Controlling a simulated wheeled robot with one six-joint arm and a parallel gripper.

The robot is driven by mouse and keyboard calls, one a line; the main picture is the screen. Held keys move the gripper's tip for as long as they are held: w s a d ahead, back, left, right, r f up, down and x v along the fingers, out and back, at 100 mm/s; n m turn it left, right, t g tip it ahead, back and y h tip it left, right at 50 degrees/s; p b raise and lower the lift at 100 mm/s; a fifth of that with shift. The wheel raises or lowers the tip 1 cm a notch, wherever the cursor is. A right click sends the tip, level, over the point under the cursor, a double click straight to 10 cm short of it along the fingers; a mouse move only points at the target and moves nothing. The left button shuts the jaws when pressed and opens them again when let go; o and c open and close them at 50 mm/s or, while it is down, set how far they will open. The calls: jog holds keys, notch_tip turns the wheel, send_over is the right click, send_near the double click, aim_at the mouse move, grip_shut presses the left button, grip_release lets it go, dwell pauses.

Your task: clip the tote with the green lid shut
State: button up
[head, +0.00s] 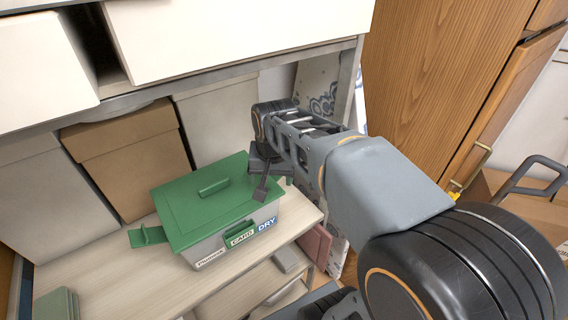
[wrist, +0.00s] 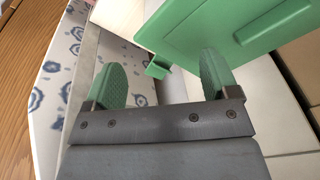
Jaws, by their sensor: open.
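The tote (head: 208,258) is a pale box with labels on its front, standing on a light wooden shelf. Its green lid (head: 190,215) lies on top and has a raised handle. A green clip (head: 147,236) sticks out at the left side. Another green clip (head: 239,229) is at the front, close to the wall. My gripper (head: 264,180) is over the tote's right edge, open and empty. In the wrist view my gripper (wrist: 160,64) has green-padded fingers spread apart. A small green clip (wrist: 157,70) at the lid's edge (wrist: 185,45) shows between them, apparently sticking out.
A brown cardboard box (head: 130,160) and pale boxes (head: 55,200) stand behind the tote. An upper shelf with white boxes (head: 230,35) hangs above. A wooden cabinet (head: 440,80) is at right. A small green box (head: 57,304) lies at the front left. The shelf board (head: 110,285) is bare before the tote.

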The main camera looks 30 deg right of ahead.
jog(key=shift+o, duration=0.6)
jog(key=w+d+r+m+g, duration=0.1)
jog(key=w+d+m, duration=0.2)
jog(key=w, duration=0.4)
jog(key=shift+d+r+m, duration=0.2)
jog(key=shift+d+m, duration=0.05)
jog(key=shift+m, duration=0.55)
jog(key=w+d+f+m+g, duration=0.1)
jog(key=w+d+f+m, duration=0.1)
jog(key=w+d+m, duration=0.45)
jog(key=f, duration=0.8)
jog(key=a+f, duration=0.1)
jog(key=f, duration=0.3)
jog(key=shift+w+f, duration=0.25)
